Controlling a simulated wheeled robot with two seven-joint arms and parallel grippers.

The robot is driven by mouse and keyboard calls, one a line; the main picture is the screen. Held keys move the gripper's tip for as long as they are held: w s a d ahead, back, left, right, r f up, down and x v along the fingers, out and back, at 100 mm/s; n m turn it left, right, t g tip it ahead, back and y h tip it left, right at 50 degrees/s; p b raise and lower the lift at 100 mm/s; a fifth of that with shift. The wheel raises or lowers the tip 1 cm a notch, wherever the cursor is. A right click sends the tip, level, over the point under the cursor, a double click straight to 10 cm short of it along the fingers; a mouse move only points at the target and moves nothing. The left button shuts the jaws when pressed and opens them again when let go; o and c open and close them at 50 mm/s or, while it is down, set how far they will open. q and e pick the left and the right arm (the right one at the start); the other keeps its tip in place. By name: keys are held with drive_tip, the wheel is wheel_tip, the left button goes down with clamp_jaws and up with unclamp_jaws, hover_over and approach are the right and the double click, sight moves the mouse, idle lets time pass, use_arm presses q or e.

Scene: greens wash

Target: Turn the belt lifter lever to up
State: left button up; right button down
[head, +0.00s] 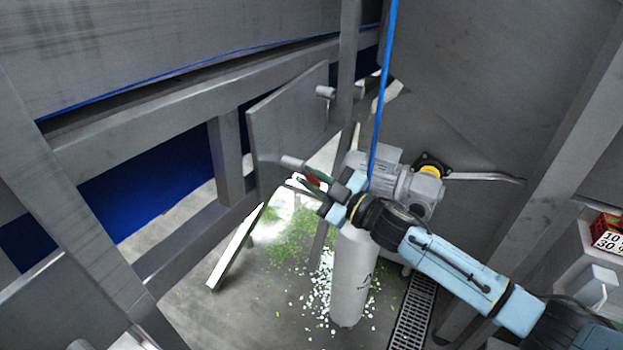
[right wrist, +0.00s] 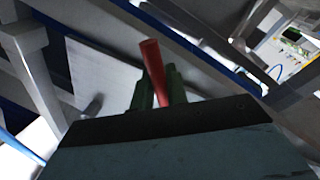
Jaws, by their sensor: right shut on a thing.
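The belt lifter lever shows as a red grip (head: 313,181) in the head view, low beside a grey metal plate (head: 285,115) on the machine frame. My right gripper (head: 316,187), with dark green fingers, reaches in from the right and is shut on it. In the right wrist view the red lever (right wrist: 153,68) sticks out beyond the green fingers (right wrist: 158,88), tilted slightly left. The rest of the lever and its pivot are hidden or too small to tell. My left gripper is not in view.
Two short pegs stick out of the plate, the upper one (head: 325,91) clear of my gripper. A grey motor (head: 385,172), a white cylinder (head: 350,280) and a blue upright line (head: 382,90) stand close to my right arm. Green scraps litter the floor.

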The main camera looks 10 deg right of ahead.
drive_tip(key=c, duration=1.5)
unclamp_jaws()
drive_tip(key=v, duration=1.3)
drive_tip(key=shift+s+d+r, duration=0.15)
drive_tip(key=shift+s, duration=0.05)
